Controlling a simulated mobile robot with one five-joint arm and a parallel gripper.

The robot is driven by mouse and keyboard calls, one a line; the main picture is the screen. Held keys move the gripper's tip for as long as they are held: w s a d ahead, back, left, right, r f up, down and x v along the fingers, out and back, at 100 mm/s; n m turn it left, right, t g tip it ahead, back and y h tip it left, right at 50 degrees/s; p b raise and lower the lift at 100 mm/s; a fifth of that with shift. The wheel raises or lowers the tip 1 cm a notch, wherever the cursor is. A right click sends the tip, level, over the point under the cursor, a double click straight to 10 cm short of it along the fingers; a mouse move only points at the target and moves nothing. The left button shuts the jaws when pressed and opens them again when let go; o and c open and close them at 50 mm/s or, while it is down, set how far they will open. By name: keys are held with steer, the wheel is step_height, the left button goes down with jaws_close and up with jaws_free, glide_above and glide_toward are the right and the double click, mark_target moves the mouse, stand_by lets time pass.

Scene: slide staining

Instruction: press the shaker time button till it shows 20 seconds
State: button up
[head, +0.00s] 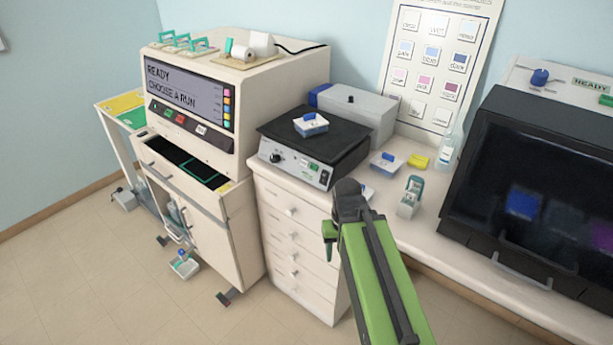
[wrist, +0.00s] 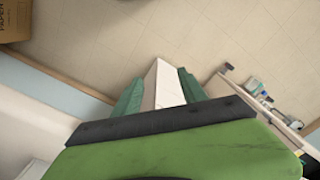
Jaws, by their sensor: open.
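The shaker (head: 315,140) stands on the drawer unit, with a black top plate and a pale front panel. The panel has a black knob (head: 275,157) at left, and a small display and buttons (head: 313,170) at right, including a green one. The digits and labels are too small to read. A white tray with a blue top (head: 310,122) sits on the plate. My gripper (head: 329,250) is in front of the drawers, below and right of the panel, apart from it. In the wrist view my gripper (wrist: 160,85) is open, with a pale shape showing between its green fingers.
The staining machine (head: 235,95) stands left of the shaker, its drawer open. A grey box (head: 355,112) is behind the shaker. Right of it are a blue-white tray (head: 386,162), a green-topped holder (head: 410,196), a bottle (head: 448,148) and a dark-fronted hood (head: 540,200).

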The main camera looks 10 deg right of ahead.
jaws_close()
stand_by(1.6)
